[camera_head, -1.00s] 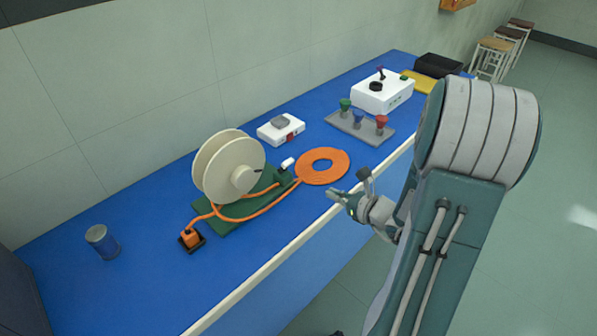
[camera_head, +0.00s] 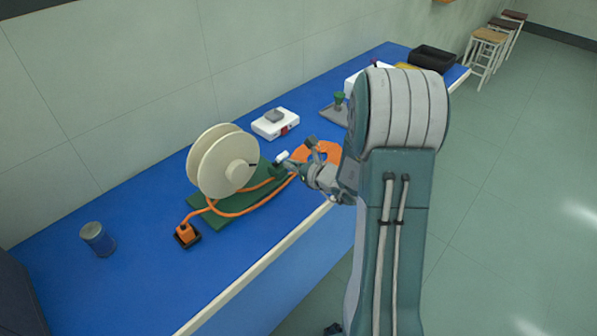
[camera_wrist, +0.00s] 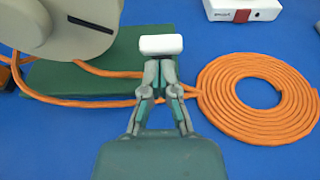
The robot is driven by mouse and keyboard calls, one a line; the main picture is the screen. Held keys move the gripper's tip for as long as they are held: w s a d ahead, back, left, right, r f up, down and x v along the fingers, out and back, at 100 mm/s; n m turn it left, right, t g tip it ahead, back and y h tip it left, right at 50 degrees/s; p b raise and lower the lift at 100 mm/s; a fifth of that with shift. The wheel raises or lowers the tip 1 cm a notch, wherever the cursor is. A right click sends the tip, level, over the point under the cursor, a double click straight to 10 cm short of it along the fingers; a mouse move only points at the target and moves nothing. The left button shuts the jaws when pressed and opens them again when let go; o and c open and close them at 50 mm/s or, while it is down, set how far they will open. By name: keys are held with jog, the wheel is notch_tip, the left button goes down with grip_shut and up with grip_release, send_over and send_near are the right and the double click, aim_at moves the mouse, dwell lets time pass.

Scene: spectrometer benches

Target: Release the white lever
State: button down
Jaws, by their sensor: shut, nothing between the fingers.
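The white lever (camera_head: 283,156) stands at the right end of the green base, beside the cream reel (camera_head: 222,161). In the wrist view the white lever (camera_wrist: 161,45) is just beyond my fingertips, at the top middle. My gripper (camera_head: 287,165) is at the lever's near side, and it also shows in the wrist view (camera_wrist: 160,66) with its fingertips together and nothing between them. I cannot tell whether the fingertips touch the lever. The green base (camera_wrist: 95,60) lies under the reel. My fingers hide the lever's lower part.
A coil of orange hose (camera_wrist: 258,97) lies right of my gripper. Orange hose runs across the base to an orange plug (camera_head: 186,234). The blue bench front is clear.

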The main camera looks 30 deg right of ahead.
aim_at(283, 156)
jog(key=shift+w+a+r+g, duration=0.1)
jog(key=shift+w+r+g, duration=0.15)
jog(key=shift+r+g, duration=0.35)
dwell(0.6)
jog(key=shift+w+a+r+g+h, duration=0.1)
jog(key=shift+w+r+g+h, duration=0.2)
jog(key=shift+g, duration=0.5)
jog(key=shift+w+a+r+g+h, duration=0.2)
jog(key=shift+w+g+h, duration=0.25)
jog(key=shift+g, duration=0.35)
jog(key=shift+w+a+r+g+h, duration=0.1)
jog(key=shift+w+r+g+h, duration=0.2)
jog(key=shift+g, duration=0.5)
jog(key=shift+w+a+r, duration=0.1)
jog(key=shift+w+a, duration=0.05)
jog(key=shift+w, duration=0.4)
jog(key=shift+w+a+r, duration=0.1)
jog(key=shift+w+a, duration=0.05)
jog(key=shift+w, duration=0.4)
jog(key=shift+r, duration=0.85)
jog(key=shift+s, duration=0.1)
